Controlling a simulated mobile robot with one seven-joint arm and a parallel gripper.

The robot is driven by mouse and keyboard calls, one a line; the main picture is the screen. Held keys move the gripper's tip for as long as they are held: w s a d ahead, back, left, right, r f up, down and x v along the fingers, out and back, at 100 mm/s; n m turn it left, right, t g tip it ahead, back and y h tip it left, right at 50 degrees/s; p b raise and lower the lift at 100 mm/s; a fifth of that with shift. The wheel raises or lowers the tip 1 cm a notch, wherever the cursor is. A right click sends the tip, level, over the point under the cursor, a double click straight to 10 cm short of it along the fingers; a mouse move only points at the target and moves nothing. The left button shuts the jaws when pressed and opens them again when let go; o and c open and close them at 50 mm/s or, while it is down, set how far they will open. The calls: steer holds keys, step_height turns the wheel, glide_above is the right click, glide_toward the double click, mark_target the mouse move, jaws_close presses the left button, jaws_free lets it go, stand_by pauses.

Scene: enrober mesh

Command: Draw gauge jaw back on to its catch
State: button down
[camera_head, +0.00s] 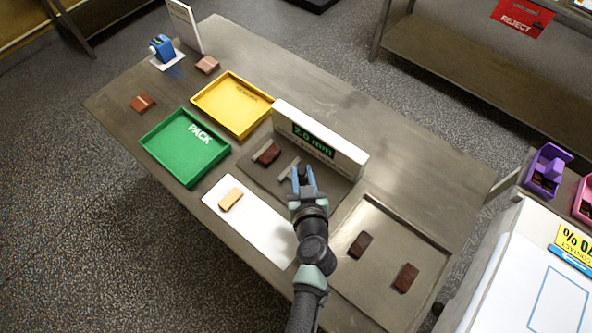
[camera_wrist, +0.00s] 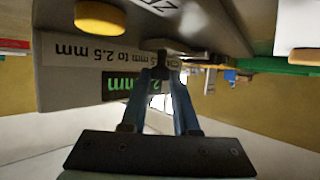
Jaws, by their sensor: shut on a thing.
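The gauge is a white upright block (camera_head: 330,150) with a green "2.0 mm" readout, standing behind a dark metal plate (camera_head: 328,192). A brown chocolate piece (camera_head: 268,153) lies on the plate against a grey bar at the left. The gauge jaw, a second grey bar (camera_head: 287,168), stands to the right, with a gap between it and the chocolate. My gripper (camera_head: 303,172) is at the jaw's right side, its blue fingers shut on a small dark part of the jaw. The catch cannot be made out.
A green PACK tray (camera_head: 185,172) and a yellow tray (camera_head: 233,123) are at the left. A white mat (camera_head: 255,232) with a tan block (camera_head: 230,199) lies in front. A metal tray (camera_head: 400,235) with two dark pieces is at the right. The table's back right is clear.

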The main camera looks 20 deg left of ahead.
steer(key=shift+d+f, duration=0.1)
steer(key=shift+d, duration=0.1)
steer(key=c, duration=0.7)
jaws_free()
steer(key=shift+s+d, duration=0.1)
steer(key=shift+o, duration=0.2)
steer(key=b+v, duration=0.2)
steer(key=v, duration=1.1)
